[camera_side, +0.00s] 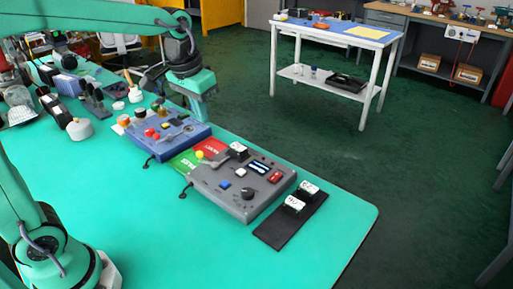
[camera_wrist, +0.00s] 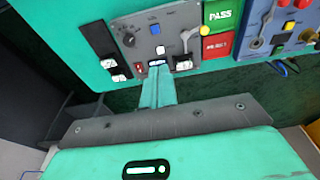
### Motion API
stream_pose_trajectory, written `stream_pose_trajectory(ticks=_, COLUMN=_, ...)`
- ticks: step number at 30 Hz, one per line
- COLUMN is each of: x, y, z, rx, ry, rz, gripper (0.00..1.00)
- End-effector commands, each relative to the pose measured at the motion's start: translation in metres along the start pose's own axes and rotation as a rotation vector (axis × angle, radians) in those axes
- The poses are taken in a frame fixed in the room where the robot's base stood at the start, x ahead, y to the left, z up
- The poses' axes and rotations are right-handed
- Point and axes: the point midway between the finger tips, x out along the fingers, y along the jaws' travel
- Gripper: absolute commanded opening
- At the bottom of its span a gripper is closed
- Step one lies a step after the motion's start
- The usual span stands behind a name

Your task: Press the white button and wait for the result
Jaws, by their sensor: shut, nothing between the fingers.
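In the wrist view the white button (camera_wrist: 160,49) shows uncovered, between the blue button (camera_wrist: 155,29) and a small lit display (camera_wrist: 157,62). The display (camera_side: 259,167) also shows in the side view, too small to read. My gripper (camera_side: 204,118) is shut and empty, pointing down beyond the blue box, apart from the button. In the wrist view my gripper (camera_wrist: 157,77) appears just below the display.
The grey box (camera_side: 218,190) also bears a black knob (camera_side: 247,193), a red switch (camera_side: 275,177) and a white-topped block (camera_side: 238,149). Green and red plates (camera_side: 183,163) lie between it and the blue box (camera_side: 172,142). A black strip (camera_side: 268,234) holds two blocks. The table's near right is clear.

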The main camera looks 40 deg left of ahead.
Motion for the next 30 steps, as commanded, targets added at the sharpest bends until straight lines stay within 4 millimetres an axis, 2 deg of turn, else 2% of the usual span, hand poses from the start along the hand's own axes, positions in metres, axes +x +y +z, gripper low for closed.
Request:
stream_pose_trajectory(ticks=9, x=0.031, y=0.005, z=-0.041, rx=0.000, ry=-0.081, rz=-0.001, gripper=0.00)
stream_pose_trajectory(ticks=18, x=0.065, y=0.009, z=-0.072, rx=0.000, ry=-0.152, rz=-0.004, gripper=0.00)
stream_pose_trajectory(ticks=24, x=0.082, y=0.011, z=-0.085, rx=0.000, ry=-0.183, rz=-0.005, gripper=0.00)
stream_pose_trajectory(ticks=30, x=0.088, y=0.011, z=-0.089, rx=0.000, ry=-0.195, rz=-0.006, gripper=0.00)
